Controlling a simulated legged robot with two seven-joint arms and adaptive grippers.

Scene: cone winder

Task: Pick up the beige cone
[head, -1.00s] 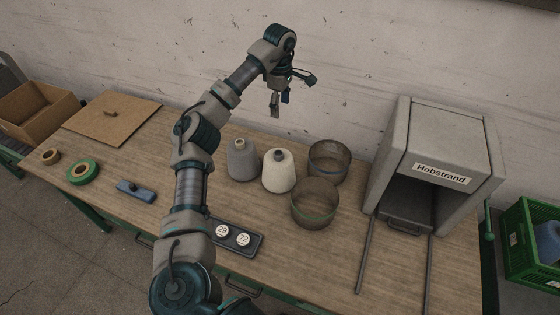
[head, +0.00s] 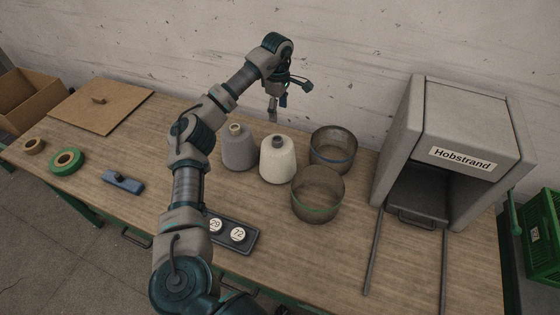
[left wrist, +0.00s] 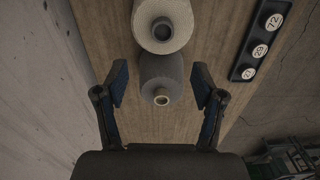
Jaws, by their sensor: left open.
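The beige cone (head: 277,161) stands upright on the table, right of the grey cone (head: 239,149). In the left wrist view the beige cone (left wrist: 165,40) is at the top and the grey cone (left wrist: 162,72) is below it, closer to the middle. My left gripper (head: 277,107) is open and empty, above and behind the cones in the head view. In the left wrist view its two fingers (left wrist: 160,84) are spread on either side of the grey cone's image, apart from it. My right gripper is not in view.
Two round bins, one with a blue band (head: 333,151) and one with a green band (head: 317,197), stand right of the beige cone. A tray of numbered discs (head: 245,247) lies in front. The grey Hobstrand housing (head: 400,140) stands at right. The wall is behind.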

